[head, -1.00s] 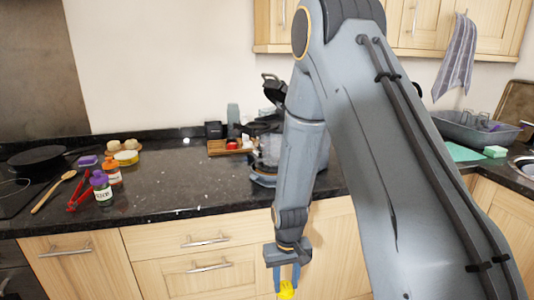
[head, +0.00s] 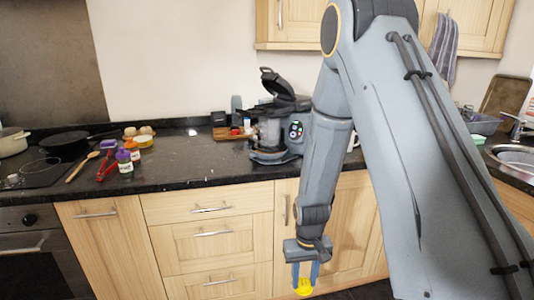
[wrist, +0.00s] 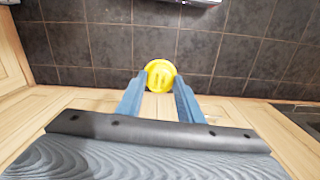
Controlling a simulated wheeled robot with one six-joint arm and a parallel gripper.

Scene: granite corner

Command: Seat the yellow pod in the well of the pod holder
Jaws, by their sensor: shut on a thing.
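The yellow pod (head: 303,288) is held between the fingertips of my gripper (head: 306,271), low in front of the cabinet doors and below the counter top. In the wrist view the pod (wrist: 160,75) shows between the two blue fingers of my gripper (wrist: 160,92), its round face toward the camera. A dark pod machine (head: 270,133) with its lid raised stands on the counter, up and left of my gripper and well apart from it. I cannot make out the pod holder or its well; my arm hides part of the counter beside the machine.
A small wooden tray (head: 222,132) with small items stands left of the machine. Bottles (head: 124,160), red tongs (head: 106,166), a wooden spoon (head: 82,167) and a pan (head: 66,142) lie farther left. The counter between (head: 190,165) is clear. A sink (head: 515,155) is at right.

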